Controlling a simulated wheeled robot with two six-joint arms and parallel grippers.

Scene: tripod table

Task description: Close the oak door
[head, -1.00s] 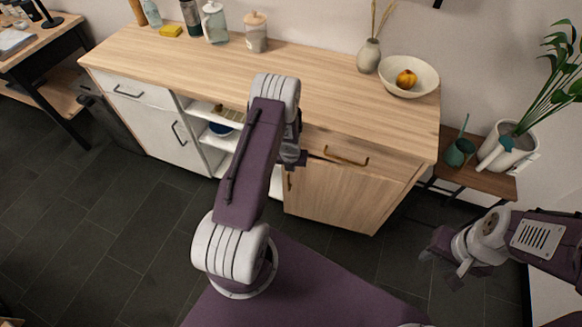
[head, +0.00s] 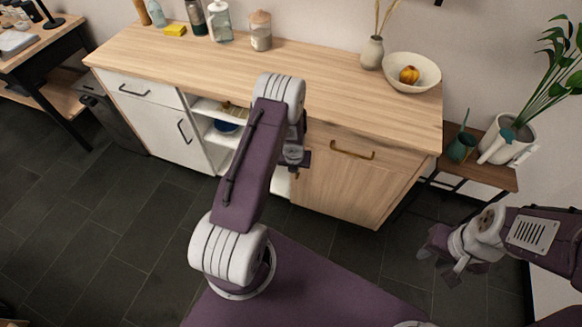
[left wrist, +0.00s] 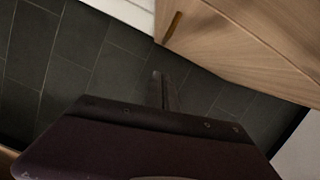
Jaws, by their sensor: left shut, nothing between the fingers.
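The oak door (head: 340,190) is the light wooden front at the right end of the cabinet, below a drawer with a brass handle (head: 352,151). It looks flush or nearly flush with the cabinet front. In the left wrist view the oak door (left wrist: 235,45) shows at the upper right, with its brass handle (left wrist: 172,26) near its left edge. My left gripper (left wrist: 163,92) is shut and empty, low in front of the door; I cannot tell if it touches. In the head view my arm mostly hides it. My right gripper (head: 438,262) looks open and empty, over the floor at right.
The cabinet top (head: 190,62) carries jars, a vase (head: 371,53) and a bowl (head: 412,74) with fruit. Open shelves (head: 215,135) lie left of the door. A small side table (head: 485,172) with a plant pot (head: 508,138) stands at right.

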